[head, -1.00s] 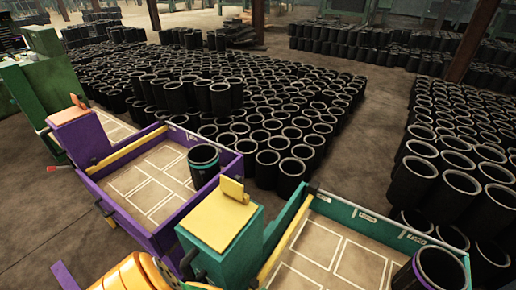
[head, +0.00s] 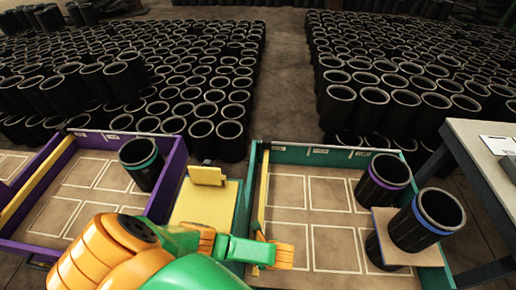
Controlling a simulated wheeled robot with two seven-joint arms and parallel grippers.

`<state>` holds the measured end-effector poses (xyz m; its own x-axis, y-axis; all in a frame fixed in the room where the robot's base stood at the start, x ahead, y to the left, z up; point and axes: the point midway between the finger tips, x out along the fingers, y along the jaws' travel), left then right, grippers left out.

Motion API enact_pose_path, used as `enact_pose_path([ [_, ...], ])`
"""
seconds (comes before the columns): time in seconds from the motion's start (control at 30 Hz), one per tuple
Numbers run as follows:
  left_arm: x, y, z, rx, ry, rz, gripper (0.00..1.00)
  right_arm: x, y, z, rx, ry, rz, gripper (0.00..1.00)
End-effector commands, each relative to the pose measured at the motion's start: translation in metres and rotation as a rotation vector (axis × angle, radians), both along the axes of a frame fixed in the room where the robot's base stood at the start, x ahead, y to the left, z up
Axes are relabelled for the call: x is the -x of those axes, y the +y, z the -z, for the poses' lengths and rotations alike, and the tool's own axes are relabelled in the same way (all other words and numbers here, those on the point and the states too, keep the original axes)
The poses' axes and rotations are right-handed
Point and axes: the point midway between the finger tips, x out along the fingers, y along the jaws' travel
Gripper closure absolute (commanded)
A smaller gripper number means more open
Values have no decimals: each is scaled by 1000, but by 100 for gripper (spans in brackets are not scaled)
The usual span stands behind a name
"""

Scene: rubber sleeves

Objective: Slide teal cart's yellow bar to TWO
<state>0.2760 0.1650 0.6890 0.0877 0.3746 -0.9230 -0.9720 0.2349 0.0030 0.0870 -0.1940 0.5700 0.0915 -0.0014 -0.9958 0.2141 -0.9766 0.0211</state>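The teal cart (head: 335,156) has low teal walls and a tan floor marked with white rectangles. Its yellow bar (head: 263,190) lies front to back at the cart's left end. Small white labels (head: 320,151) sit along the back wall, too small to read. My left arm comes in from the lower left, and its green and orange gripper (head: 270,250) is over the cart's left side, at the bar's near part. It overlaps the bar in view; I cannot tell whether it touches it or how its fingers stand. My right gripper is not in view.
A black sleeve with a purple band (head: 383,187) and a blue-banded sleeve (head: 428,222) on a tan board (head: 425,256) are at the cart's right end. A purple cart (head: 170,170) with a teal-banded sleeve (head: 141,168) is left. A grey table (head: 470,140) stands right.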

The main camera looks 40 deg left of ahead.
Motion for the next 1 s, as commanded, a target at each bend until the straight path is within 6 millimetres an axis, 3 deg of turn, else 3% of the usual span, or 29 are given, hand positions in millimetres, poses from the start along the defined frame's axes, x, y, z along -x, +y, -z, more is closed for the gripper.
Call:
enact_pose_path([
  [0.23,0,1,1,1,-1,-1,34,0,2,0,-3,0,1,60],
  [0.4,0,1,1,1,-1,-1,80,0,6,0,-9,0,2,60],
  [0.47,0,1,1,1,-1,-1,97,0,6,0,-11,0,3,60],
  [0.5,0,1,1,1,-1,-1,100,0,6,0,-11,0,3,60],
  [1.0,0,1,1,1,-1,-2,100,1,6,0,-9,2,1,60],
])
